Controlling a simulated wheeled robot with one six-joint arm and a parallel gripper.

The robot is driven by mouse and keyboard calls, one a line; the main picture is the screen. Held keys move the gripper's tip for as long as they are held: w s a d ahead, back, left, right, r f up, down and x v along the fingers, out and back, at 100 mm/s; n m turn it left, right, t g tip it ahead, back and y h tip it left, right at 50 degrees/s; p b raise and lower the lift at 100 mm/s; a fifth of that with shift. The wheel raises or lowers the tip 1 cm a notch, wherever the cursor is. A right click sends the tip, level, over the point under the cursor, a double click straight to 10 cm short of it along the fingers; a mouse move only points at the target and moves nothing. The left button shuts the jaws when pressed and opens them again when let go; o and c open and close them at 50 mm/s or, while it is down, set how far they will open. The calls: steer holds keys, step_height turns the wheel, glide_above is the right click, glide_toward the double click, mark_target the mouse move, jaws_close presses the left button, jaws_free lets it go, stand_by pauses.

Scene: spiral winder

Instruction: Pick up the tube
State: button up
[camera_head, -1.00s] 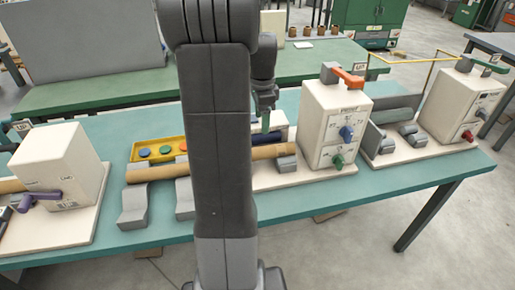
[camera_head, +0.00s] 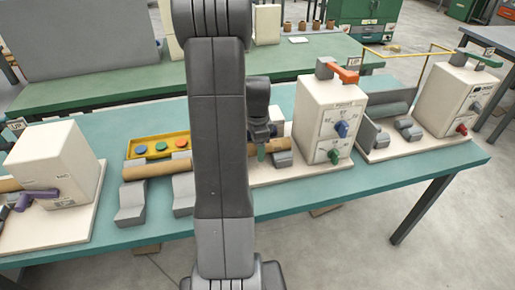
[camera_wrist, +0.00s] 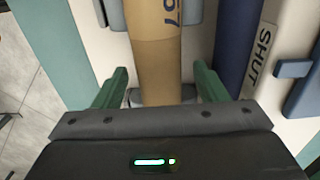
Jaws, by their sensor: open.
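The tube (camera_head: 150,171) is a long brown cardboard cylinder lying across grey cradles on the teal bench, its middle hidden behind my arm in the head view. In the wrist view the tube (camera_wrist: 155,62) runs lengthwise between the fingers and carries dark printed digits. My gripper (camera_wrist: 157,90) is open, with one green finger on each side of the tube and a gap on both sides. In the head view my gripper (camera_head: 261,152) is at the right part of the tube, beside the machine.
A white machine (camera_head: 330,115) with an orange lever, blue and green knobs stands just right of the gripper. A yellow panel (camera_head: 131,150) with coloured buttons lies behind the tube. In the wrist view a dark blue roller (camera_wrist: 238,45) runs close beside the right finger.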

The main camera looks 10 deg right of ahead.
steer(key=shift+c, duration=0.3)
steer(key=c, duration=1)
steer(key=shift+r, duration=0.1)
